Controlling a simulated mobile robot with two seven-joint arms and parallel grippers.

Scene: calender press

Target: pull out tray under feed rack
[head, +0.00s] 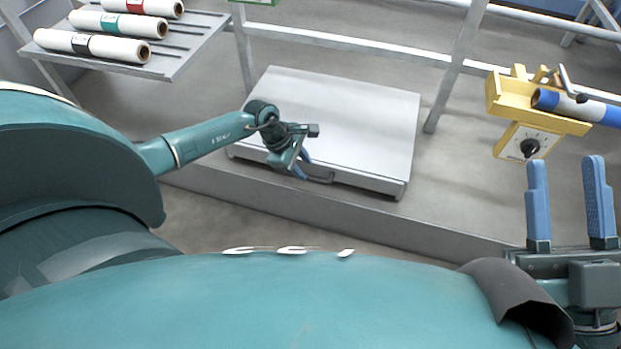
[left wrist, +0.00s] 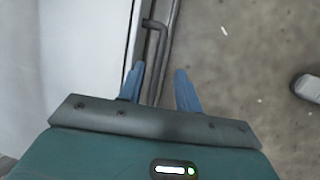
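The tray (head: 345,115) is a flat, light grey box low under the rack frame, with a dark handle (head: 318,178) on its front face. My left gripper (head: 303,168) is at the front edge of the tray, pointing down beside the handle. In the left wrist view its blue fingers (left wrist: 160,72) are apart. The dark handle (left wrist: 154,48) shows between them, with no visible grip on it; the tray's pale side (left wrist: 85,45) is at left. My right gripper (head: 567,175) is open and empty at the right, well away from the tray.
A sloped grey shelf (head: 190,55) with several white rolls is at upper left. A yellow holder (head: 510,95) with a dial and a blue-ended roll is at right. Rack posts (head: 455,65) stand beside the tray. Floor in front of the step is clear.

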